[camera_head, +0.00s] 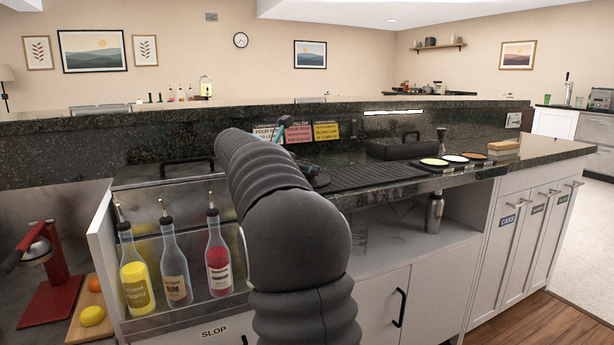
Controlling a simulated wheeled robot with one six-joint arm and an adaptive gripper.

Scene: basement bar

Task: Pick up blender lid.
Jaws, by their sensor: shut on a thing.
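My gripper (308,167) shows only in part, past the right side of my dark grey arm, low over the back counter. It is shut on a small dark round piece, which I take to be the blender lid (319,181). Most of the fingers and part of the lid are hidden behind my arm. I cannot tell whether the lid touches the counter. No blender jug is clearly visible.
A black ribbed bar mat (370,174) lies right of the gripper. A black lidded box (403,148) and rimming dishes (434,162) stand farther right. Bottles with pourers (174,263) stand in the left well. A red citrus press (50,272) stands far left.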

